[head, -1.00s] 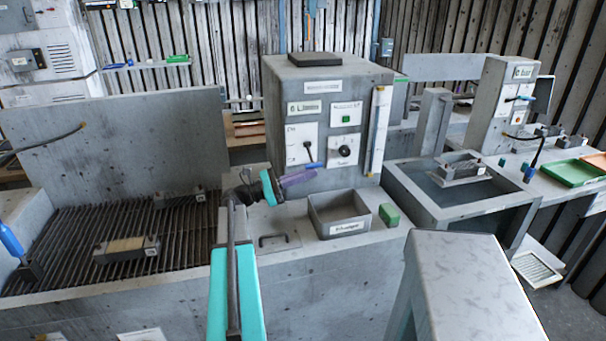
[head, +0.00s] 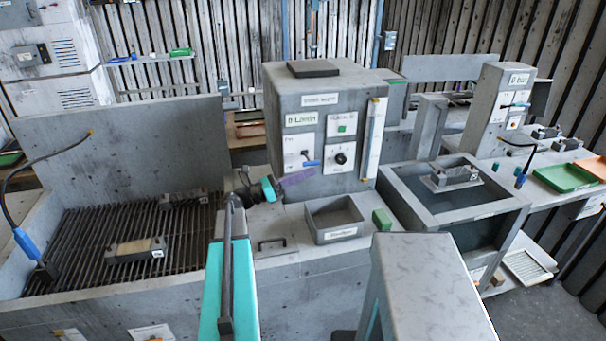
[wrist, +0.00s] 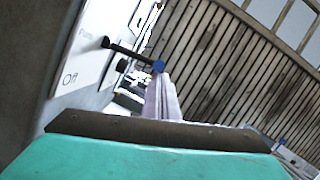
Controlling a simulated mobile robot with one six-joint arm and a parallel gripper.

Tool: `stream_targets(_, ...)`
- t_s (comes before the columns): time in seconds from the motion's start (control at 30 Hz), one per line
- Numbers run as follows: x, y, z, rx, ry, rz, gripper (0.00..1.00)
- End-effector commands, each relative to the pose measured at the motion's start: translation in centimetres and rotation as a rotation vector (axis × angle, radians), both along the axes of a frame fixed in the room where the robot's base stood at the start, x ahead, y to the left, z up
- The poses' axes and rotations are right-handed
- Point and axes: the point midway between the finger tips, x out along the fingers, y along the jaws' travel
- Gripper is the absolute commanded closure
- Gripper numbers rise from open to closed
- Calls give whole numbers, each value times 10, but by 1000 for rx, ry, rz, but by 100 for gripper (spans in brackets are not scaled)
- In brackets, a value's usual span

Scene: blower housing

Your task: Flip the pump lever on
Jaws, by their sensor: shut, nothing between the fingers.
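The pump lever (head: 306,157) is on a white plate on the front of the grey control box, low on its left side. It has a dark rod and a blue tip. In the wrist view the lever (wrist: 130,54) sticks out from the plate, its blue tip (wrist: 159,66) outermost, with an "Off" label (wrist: 70,78) below its base. My gripper (head: 298,178) has pale purple fingers, shut and empty, just below the blue tip. In the wrist view the fingers (wrist: 163,98) reach close to the blue tip; I cannot tell whether they touch it.
A dial (head: 341,158) and a green button (head: 342,128) sit right of the lever. A labelled grey bin (head: 335,217) and a green block (head: 382,220) stand on the bench below. A slatted grate (head: 75,262) lies left, a square basin (head: 500,210) right.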

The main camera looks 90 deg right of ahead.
Motion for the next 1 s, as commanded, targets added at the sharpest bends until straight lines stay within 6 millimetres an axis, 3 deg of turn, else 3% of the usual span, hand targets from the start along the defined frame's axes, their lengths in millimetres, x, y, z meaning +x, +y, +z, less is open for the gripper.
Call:
stream_targets(0.5,-10,-3,40,-2,-1,-15,100)
stream_targets(1.0,-10,-5,48,-5,2,-15,100)
